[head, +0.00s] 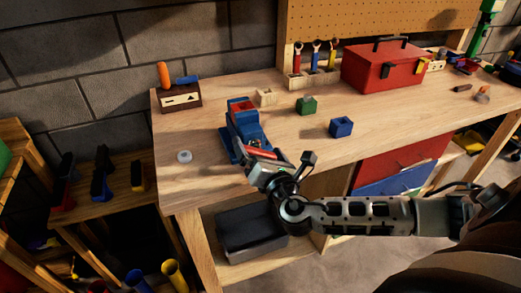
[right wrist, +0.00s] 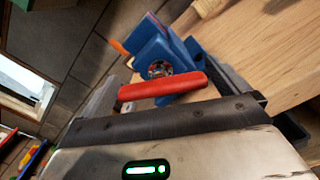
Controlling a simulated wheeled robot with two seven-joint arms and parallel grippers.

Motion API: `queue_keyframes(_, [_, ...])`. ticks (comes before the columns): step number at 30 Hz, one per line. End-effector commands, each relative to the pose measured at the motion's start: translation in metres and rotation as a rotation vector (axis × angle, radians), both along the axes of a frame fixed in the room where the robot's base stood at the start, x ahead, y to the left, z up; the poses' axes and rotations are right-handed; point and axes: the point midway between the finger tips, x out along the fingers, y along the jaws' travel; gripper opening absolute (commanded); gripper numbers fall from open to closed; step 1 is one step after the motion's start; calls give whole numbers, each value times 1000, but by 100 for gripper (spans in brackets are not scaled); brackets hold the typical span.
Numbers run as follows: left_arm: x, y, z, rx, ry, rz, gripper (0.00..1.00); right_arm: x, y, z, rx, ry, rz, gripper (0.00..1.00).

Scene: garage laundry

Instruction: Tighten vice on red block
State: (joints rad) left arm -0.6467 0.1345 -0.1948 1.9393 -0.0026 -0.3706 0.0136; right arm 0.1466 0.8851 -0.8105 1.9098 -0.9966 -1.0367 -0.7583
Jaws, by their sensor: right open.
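The blue vice (head: 248,124) stands on the workbench near its left front part. The red block (head: 240,104) shows at the top of the vice, between its jaws. The red vice handle (head: 262,153) is at the front end of the vice. My right gripper (head: 260,162) is at this handle and open. In the right wrist view, the handle (right wrist: 165,91) lies across the space between the two fingers, and the vice (right wrist: 160,52) is just beyond it. Whether a finger touches the handle I cannot tell. My left gripper is not in view.
On the workbench (head: 190,205) stand a green block (head: 307,105), a blue block (head: 341,127), a pale wooden block (head: 266,97) and a red toolbox (head: 383,66). A white round piece (head: 184,156) lies left of the vice.

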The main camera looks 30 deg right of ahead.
Motion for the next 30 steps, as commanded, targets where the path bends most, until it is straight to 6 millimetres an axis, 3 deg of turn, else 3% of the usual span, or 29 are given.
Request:
queue_keyframes(5, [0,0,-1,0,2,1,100,0,0,0,0,0,0,100])
queue_keyframes(8, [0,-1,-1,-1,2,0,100,0,0,0,0,0,0,72])
queue_keyframes(9, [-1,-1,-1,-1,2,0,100,0,0,0,0,0,0,68])
queue_keyframes(14, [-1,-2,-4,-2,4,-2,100,0,0,-2,24,-5,-1,68])
queue_keyframes(21, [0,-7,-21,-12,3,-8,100,-1,0,-7,317,-77,-2,68])
queue_keyframes(30, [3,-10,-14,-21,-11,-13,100,-1,-1,-2,486,-117,-1,68])
